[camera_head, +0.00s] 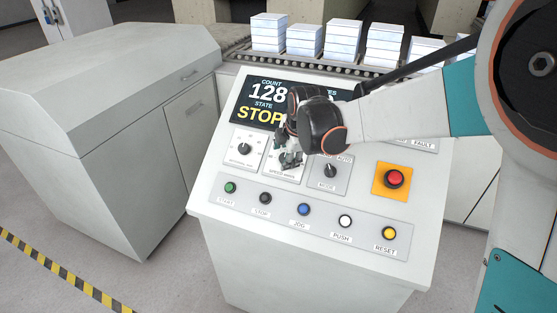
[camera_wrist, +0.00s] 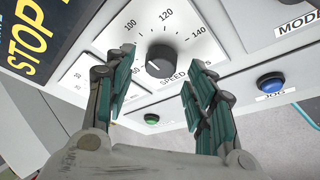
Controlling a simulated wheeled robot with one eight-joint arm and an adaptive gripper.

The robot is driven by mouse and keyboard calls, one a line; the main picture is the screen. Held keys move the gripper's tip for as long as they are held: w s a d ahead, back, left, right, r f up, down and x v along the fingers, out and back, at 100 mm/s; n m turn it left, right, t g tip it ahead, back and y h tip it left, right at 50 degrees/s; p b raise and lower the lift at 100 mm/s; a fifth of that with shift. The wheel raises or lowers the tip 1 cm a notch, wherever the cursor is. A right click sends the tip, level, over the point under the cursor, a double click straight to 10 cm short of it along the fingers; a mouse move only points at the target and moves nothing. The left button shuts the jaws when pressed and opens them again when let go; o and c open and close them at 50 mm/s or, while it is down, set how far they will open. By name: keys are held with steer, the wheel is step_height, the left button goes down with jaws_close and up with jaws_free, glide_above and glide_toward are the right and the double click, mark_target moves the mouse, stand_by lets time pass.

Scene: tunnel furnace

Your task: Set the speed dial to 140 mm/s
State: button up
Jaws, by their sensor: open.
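The speed dial (camera_wrist: 161,61) is a black round knob on a white plate in the wrist view. Its printed scale shows 80, 100, 120 and 140, with 140 at the upper right. I cannot clearly read where its pointer sits. I cannot tell whether either finger touches the knob. In the head view my gripper (camera_head: 288,158) covers the dial, and only part of its plate shows.
Close by are another dial (camera_head: 244,148) on the left and the mode switch (camera_head: 330,171) on the right. A red emergency button (camera_head: 393,180) sits farther right. A button row with start (camera_head: 230,187) and jog (camera_head: 304,209) runs below. The screen (camera_head: 260,101) reads STOP, partly covered.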

steer(key=shift+b+x, duration=0.3)
steer(key=shift+x, duration=0.45)
steer(key=c, duration=1.1)
steer(key=shift+o, duration=0.2)
